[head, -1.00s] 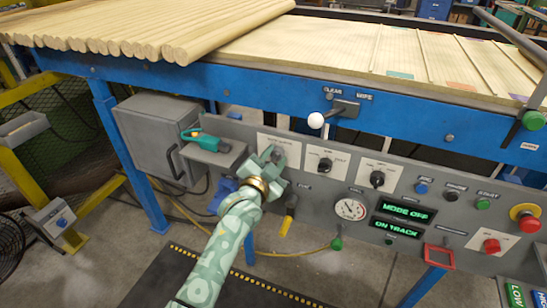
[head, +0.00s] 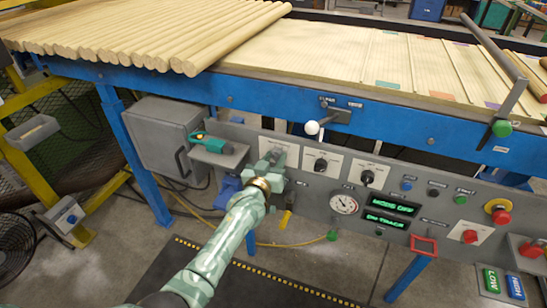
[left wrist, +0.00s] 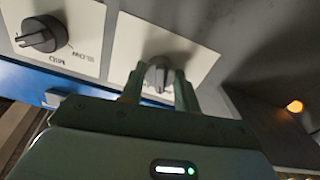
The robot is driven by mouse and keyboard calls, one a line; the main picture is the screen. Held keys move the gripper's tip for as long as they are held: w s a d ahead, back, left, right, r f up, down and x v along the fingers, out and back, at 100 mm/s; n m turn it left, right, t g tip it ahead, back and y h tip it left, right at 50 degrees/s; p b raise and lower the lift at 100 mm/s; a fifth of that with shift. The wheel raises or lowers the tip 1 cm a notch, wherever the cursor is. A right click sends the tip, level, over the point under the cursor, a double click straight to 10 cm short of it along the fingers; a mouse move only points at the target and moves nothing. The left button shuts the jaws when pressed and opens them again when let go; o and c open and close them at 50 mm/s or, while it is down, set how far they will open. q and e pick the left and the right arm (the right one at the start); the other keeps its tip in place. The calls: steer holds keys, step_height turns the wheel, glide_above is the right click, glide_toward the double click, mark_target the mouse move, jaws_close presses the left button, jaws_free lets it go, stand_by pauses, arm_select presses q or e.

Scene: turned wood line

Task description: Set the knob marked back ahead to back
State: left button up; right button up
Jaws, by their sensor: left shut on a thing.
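The leftmost knob sits on a pale label plate (head: 291,148) on the grey control panel. My left gripper (head: 272,160) covers most of this knob in the head view. In the left wrist view the grey knob (left wrist: 158,76) sits between the two green fingers of my left gripper (left wrist: 160,88), which are shut on it. The plate's lettering is mostly hidden by the fingers, so I cannot read the marking or the knob's setting. My right gripper is in neither view.
Two more black knobs (head: 321,163) (head: 368,177) stand to the right on their own plates. A white-balled lever (head: 312,127) sticks out above. A green tool (head: 212,142) rests on a shelf at left. Displays (head: 393,206) and buttons fill the panel's right side.

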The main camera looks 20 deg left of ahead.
arm_select(q)
steer(key=shift+n, duration=0.8)
steer(key=shift+f, duration=0.1)
steer(key=o, duration=1)
